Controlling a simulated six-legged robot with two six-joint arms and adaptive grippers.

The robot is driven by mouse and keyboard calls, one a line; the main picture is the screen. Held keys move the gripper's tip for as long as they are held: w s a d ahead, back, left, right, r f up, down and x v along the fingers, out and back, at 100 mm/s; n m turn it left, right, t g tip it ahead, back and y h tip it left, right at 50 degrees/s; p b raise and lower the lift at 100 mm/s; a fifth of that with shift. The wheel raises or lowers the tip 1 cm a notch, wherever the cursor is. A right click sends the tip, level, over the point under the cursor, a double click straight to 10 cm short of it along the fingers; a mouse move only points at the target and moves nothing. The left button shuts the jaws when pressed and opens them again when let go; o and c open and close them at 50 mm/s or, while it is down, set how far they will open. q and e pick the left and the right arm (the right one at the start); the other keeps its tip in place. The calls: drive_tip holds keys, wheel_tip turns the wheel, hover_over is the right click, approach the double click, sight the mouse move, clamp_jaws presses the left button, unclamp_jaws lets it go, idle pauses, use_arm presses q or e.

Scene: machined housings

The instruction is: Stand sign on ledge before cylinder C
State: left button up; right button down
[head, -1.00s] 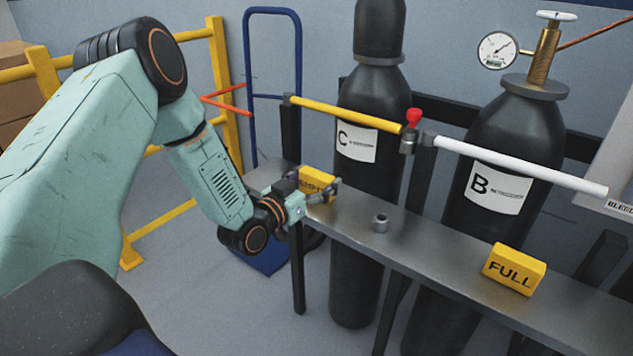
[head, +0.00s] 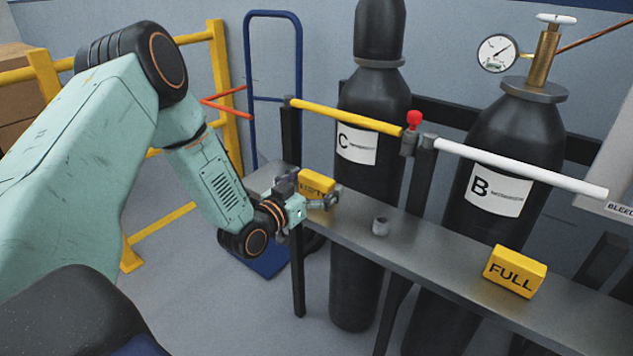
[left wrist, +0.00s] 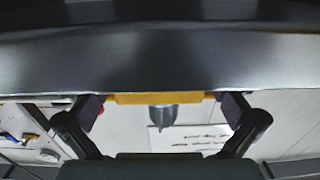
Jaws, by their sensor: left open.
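A yellow block-shaped sign (head: 317,181) with dark letters, partly hidden by my gripper, stands on the grey metal ledge (head: 418,240) in front of cylinder C (head: 370,105). My left gripper (head: 313,196) is open at the sign, with a finger near each end. In the left wrist view the sign (left wrist: 160,98) shows as a yellow strip between the spread fingertips, against the ledge (left wrist: 160,62). Whether the fingers touch it I cannot tell. My right gripper is not in view.
A second yellow sign reading FULL (head: 514,271) stands on the ledge before cylinder B (head: 510,150). A yellow bar (head: 345,115) and a white bar (head: 520,167) run above the ledge. Yellow railing (head: 222,90) stands behind my arm.

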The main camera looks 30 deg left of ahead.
use_arm(q)
drive_tip(key=s+p, duration=0.4)
drive_tip(key=s, duration=0.8)
drive_tip(key=shift+a+r+p, duration=0.2)
drive_tip(key=shift+a+p, duration=0.2)
drive_tip(key=w+b, duration=0.1)
drive_tip(key=w, duration=0.3)
drive_tip(key=w+b, duration=0.2)
drive_tip(key=w, duration=0.1)
drive_tip(key=w+d+b, duration=0.1)
drive_tip(key=w+b, duration=0.1)
drive_tip(key=w, duration=0.2)
drive_tip(key=shift+w+f, duration=0.15)
drive_tip(key=shift+w, duration=0.2)
drive_tip(key=shift+w+f, duration=0.15)
drive_tip(key=shift+w, duration=0.05)
drive_tip(key=shift+a+r, duration=0.1)
drive_tip(key=shift+r, duration=0.2)
drive_tip(key=shift+s, duration=0.1)
